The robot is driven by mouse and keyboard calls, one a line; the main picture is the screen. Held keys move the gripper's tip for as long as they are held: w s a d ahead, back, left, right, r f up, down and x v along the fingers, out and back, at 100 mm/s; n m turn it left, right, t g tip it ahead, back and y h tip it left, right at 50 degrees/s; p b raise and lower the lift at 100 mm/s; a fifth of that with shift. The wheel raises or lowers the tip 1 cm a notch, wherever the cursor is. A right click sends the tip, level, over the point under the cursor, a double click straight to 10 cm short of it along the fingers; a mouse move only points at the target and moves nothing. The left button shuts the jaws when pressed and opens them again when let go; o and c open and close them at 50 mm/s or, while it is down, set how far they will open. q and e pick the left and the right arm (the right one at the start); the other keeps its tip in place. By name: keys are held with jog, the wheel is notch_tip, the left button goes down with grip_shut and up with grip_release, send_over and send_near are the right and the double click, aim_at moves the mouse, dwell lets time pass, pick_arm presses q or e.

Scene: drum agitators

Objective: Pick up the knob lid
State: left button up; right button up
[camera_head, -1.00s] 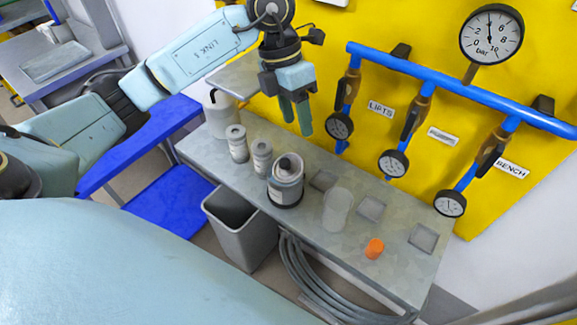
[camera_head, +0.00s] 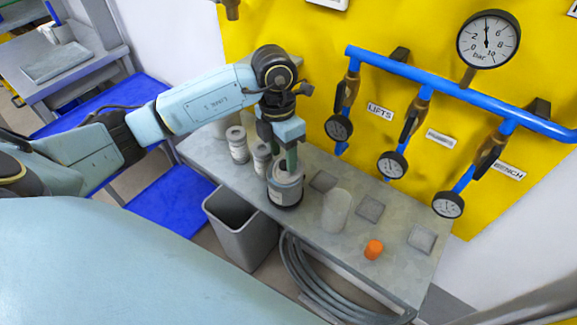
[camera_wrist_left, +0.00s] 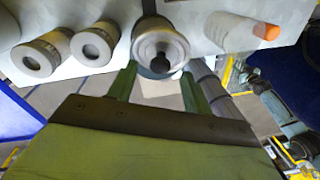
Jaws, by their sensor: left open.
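The knob lid (camera_wrist_left: 160,50) sits on a short grey canister (camera_head: 286,194) on the metal bench; its round knob faces up in the left wrist view. In the head view the lid is largely hidden behind my left gripper (camera_head: 286,160). My left gripper is open with two green fingers. In the left wrist view its fingertips (camera_wrist_left: 159,74) are spread at the near edge of the lid, one toward each side, with the knob between their lines. I cannot tell whether they touch it. My right gripper is not in view.
Two grey canisters (camera_head: 238,146) stand left of the lidded one. A grey bin (camera_head: 238,228) stands below the bench. Blue pipes with gauges (camera_head: 391,165) line the yellow wall behind.

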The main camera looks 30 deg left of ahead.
pick_arm(q)
notch_tip(320, 180, down, 2)
jog(key=shift+d+f, duration=0.1)
grip_shut()
dwell(0.4)
